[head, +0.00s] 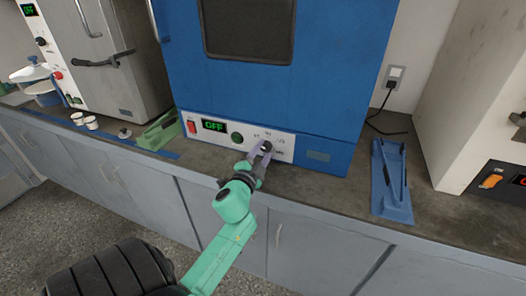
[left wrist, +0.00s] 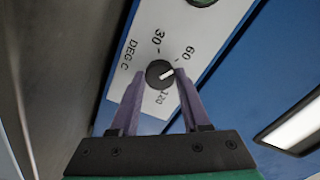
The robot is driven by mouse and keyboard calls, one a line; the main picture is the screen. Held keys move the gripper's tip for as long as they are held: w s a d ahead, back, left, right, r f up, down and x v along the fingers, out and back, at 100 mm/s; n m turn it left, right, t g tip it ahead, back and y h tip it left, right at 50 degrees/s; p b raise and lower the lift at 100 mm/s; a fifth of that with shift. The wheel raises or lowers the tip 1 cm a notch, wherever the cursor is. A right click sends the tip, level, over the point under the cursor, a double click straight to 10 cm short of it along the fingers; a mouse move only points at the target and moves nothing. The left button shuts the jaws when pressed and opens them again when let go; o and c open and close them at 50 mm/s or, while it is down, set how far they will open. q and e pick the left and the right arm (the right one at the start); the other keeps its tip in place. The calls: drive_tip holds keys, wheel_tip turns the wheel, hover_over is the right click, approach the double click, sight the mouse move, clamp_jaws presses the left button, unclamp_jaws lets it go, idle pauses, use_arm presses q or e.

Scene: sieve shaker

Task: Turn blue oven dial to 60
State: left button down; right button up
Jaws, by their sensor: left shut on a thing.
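The blue oven (head: 290,75) stands on the counter with a white control panel (head: 200,138) along its base. Its black dial (left wrist: 157,67) has a white pointer line and printed marks 30, 60 and 120 around it. The pointer aims right and slightly up in the left wrist view, near the 60 mark (left wrist: 188,53). My left gripper (head: 262,151) has its purple fingers on both sides of the dial and is shut on it. The right finger hides the scale between 60 and 120. My right gripper is not in view.
The oven's display (head: 214,125) reads OFF, with a red switch (head: 191,127) and green button (head: 237,139) beside it. A green holder (head: 160,132) lies left of the oven and a blue holder (head: 391,190) right of it. Another white machine (head: 105,60) stands at left.

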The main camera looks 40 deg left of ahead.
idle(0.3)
use_arm(q)
drive_tip(key=shift+c, duration=1.9)
unclamp_jaws()
drive_tip(key=shift+s, duration=0.1)
drive_tip(key=b+v, duration=0.3)
drive_tip(key=v, duration=1.1)
drive_tip(key=shift+d, duration=0.2)
drive_tip(key=shift+s, duration=0.15)
